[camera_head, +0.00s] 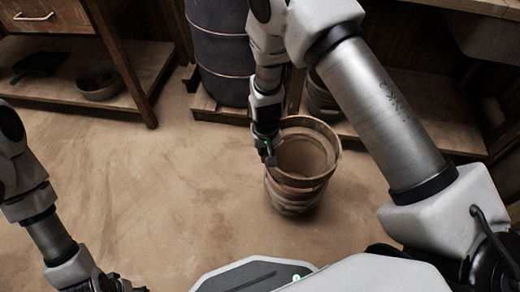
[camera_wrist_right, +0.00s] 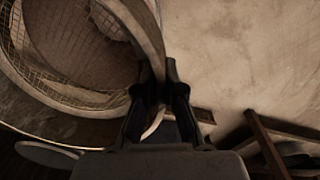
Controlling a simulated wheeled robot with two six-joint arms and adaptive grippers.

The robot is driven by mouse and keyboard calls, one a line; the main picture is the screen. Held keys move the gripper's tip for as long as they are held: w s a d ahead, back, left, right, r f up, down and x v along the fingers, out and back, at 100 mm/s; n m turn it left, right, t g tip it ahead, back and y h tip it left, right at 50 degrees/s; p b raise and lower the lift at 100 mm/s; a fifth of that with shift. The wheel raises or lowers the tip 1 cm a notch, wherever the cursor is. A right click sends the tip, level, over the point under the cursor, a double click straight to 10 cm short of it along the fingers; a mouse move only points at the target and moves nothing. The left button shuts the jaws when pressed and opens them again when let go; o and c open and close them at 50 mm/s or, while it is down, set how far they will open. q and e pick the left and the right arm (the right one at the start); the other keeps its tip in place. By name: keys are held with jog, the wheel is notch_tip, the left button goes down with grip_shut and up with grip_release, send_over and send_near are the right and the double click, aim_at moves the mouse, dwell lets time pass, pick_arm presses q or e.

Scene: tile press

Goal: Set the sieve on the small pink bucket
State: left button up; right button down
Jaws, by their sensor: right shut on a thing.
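The sieve (camera_head: 331,136) is a round wooden hoop at the centre right of the head view. My right gripper (camera_head: 269,158) is shut on the left side of its rim. The bucket (camera_head: 292,201), dull pinkish brown, stands on the floor directly under the sieve, which hides most of its opening. I cannot tell whether the sieve touches it. In the right wrist view the fingers (camera_wrist_right: 161,78) pinch the hoop (camera_wrist_right: 146,22), with wire mesh (camera_wrist_right: 60,62) to the left. My left arm is at the lower left; its gripper's fingers are not clearly visible.
A dark blue barrel (camera_head: 221,52) stands on a low wooden platform behind the bucket. A wooden bench with a lower shelf (camera_head: 140,62) holds a bowl (camera_head: 100,82) at the upper left. Another container (camera_head: 320,100) stands behind the sieve. The floor to the left is clear.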

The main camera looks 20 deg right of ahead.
aim_at(266, 164)
jog(key=shift+s+f, duration=0.1)
jog(key=shift+f, duration=0.2)
notch_tip(266, 164, down, 4)
jog(key=b, duration=0.5)
jog(key=shift+f+p, duration=0.15)
jog(key=shift+p, duration=0.15)
jog(key=shift+f, duration=0.35)
jog(key=c, duration=1.2)
grip_release()
